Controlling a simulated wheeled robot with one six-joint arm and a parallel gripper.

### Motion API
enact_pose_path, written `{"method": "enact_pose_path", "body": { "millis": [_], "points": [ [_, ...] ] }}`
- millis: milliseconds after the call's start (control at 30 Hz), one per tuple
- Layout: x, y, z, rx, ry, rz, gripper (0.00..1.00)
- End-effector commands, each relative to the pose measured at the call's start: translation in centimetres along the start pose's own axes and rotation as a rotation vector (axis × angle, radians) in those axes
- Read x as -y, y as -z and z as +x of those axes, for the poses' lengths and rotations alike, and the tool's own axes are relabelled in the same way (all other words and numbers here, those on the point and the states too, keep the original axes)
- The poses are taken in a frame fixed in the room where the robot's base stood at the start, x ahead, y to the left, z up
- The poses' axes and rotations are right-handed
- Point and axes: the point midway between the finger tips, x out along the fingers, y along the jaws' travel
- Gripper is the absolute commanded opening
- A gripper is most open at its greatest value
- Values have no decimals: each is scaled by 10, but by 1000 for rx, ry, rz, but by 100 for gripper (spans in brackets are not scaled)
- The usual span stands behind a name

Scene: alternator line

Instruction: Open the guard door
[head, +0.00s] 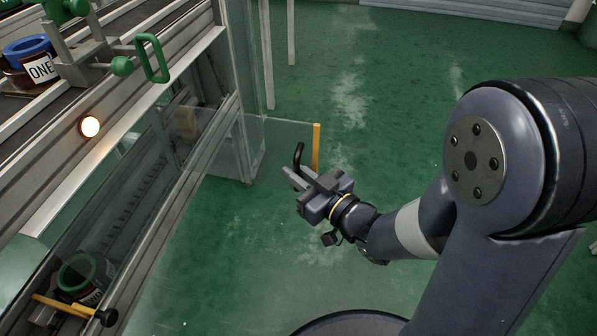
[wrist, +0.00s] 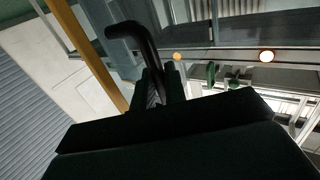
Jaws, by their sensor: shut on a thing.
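The guard door (head: 275,145) is a clear panel with a yellow edge strip (head: 316,148). In the head view it stands out from the machine's side over the green floor, swung open. Its black bent handle (head: 299,153) is near the yellow edge. My gripper (head: 300,180) is shut on the handle, which rises from between the fingers. In the wrist view the handle (wrist: 135,38) shows between the fingers (wrist: 158,85), beside the yellow strip (wrist: 90,45). The lower part of the handle is hidden by the fingers.
The machine line (head: 150,70) runs along the left, with a lit orange lamp (head: 90,126) and a green handle (head: 152,58). Another yellow bar with a black knob (head: 107,317) is at lower left. The green floor (head: 400,90) beyond the door is clear.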

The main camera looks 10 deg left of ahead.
Motion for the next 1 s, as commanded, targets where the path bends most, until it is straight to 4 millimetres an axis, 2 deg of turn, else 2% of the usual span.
{"method": "enact_pose_path", "body": {
  "millis": [100, 133, 333, 667, 767, 1000],
  "points": [
    [2, 2, 2, -6, 10, -5, 0],
    [2, 2, 2, -6, 10, -6, 14],
    [1, 1, 1, -4, 6, -3, 30],
    [0, 1, -4, -1, 2, -2, 30],
    [-1, 2, -15, -1, -1, -2, 30],
    [-1, 2, -54, -2, -3, 0, 30]
  ]
}}
